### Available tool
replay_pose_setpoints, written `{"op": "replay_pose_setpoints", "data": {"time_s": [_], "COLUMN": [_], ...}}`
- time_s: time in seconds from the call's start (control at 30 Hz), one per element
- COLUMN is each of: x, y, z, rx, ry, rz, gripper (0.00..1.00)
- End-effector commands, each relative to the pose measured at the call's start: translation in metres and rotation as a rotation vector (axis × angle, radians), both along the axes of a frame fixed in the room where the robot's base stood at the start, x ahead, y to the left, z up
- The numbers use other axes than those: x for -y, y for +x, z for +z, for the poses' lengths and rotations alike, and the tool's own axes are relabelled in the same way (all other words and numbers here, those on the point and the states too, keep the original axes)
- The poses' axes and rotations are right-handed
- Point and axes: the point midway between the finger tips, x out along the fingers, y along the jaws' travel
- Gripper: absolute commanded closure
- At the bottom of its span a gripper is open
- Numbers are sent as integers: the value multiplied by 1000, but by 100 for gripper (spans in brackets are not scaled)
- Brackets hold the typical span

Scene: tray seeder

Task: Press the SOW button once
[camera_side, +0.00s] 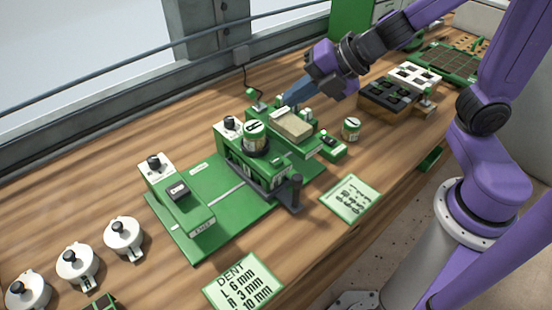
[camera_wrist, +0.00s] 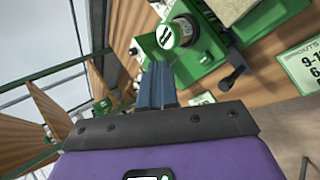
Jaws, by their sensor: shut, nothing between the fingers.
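The green seeder machine (camera_side: 225,203) stands on the wooden bench. I cannot read which button is marked SOW. My gripper (camera_side: 288,101) is shut and empty, its blue fingers pointing down-left behind the tan block. Whether they touch anything is unclear. In the wrist view the shut fingers (camera_wrist: 157,68) sit beside the jar lid (camera_wrist: 166,35).
Three white lidded pots (camera_side: 77,266) stand at the front left. A DENT card (camera_side: 243,282) and another printed card (camera_side: 351,198) lie at the bench front. A small jar (camera_side: 351,129) and a dark seed tray (camera_side: 390,103) are to the right. A rail runs along the back.

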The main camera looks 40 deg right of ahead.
Motion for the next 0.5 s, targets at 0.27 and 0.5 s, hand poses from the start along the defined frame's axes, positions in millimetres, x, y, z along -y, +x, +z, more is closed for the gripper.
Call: {"op": "replay_pose_setpoints", "data": {"time_s": [0.27, 0.5], "x": [-31, -40], "y": [12, 6], "z": [2, -7], "rx": [220, 326], "ry": [-150, -258], "rz": [471, 801], "gripper": [100, 100]}}
